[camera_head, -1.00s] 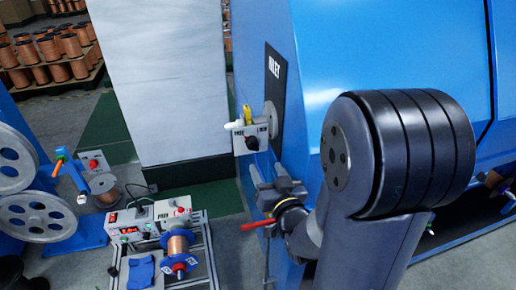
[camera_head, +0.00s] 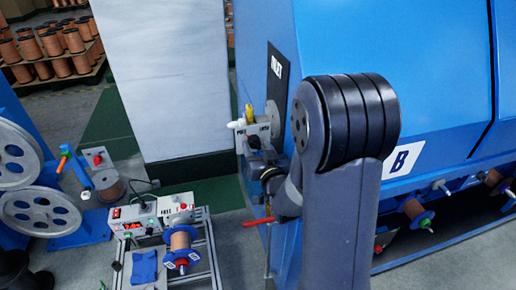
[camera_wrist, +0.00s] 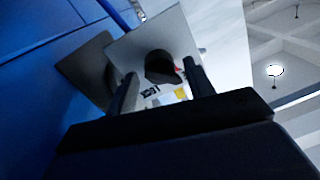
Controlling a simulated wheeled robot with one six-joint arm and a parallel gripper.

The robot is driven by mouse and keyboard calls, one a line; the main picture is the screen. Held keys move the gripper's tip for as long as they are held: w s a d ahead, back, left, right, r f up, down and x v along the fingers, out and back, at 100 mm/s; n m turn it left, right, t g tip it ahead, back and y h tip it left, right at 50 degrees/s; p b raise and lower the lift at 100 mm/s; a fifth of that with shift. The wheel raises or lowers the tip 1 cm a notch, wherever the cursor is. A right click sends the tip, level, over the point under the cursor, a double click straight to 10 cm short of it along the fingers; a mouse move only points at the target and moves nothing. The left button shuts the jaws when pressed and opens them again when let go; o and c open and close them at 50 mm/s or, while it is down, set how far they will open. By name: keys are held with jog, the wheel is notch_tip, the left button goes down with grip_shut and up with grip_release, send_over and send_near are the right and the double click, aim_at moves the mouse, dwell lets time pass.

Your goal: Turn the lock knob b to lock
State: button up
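The lock knob (camera_wrist: 160,67) is a black knob on a small light-grey box with printed labels. In the head view this box (camera_head: 241,129) is mounted on the side of the blue machine, below the INLET plate. In the wrist view my gripper (camera_wrist: 162,85) is open, with one dark finger on each side of the knob. The fingers look short of or level with the knob; I cannot tell whether they touch it. In the head view my gripper (camera_head: 256,152) is just in front of the box and hides the knob there.
The blue machine (camera_head: 400,60) with a B label stands close on the right. A white pillar (camera_head: 160,80) is behind to the left. A bench unit with a FREE label (camera_head: 165,209) and a copper spool (camera_head: 181,240) stands below left. A red handle (camera_head: 257,222) sticks out below my gripper.

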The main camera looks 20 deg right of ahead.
jog(key=c, duration=0.8)
jog(key=shift+f+m+b, duration=0.1)
jog(key=shift+m+b, duration=0.2)
jog(key=shift+b, duration=0.25)
jog(key=m+b, duration=0.2)
jog(key=b, duration=0.1)
jog(key=shift+f+m+b, duration=0.15)
jog(key=shift+m+b, duration=0.15)
jog(key=m+b, duration=0.5)
jog(key=shift+m+t+h, duration=0.3)
jog(key=m+b, duration=0.3)
jog(key=m, duration=0.1)
jog(key=shift+m+b, duration=0.3)
jog(key=shift+m, duration=0.1)
jog(key=shift+m+h+b, duration=0.3)
jog(key=shift+m+b, duration=1.1)
jog(key=shift+m, duration=1.1)
jog(key=shift+f, duration=0.1)
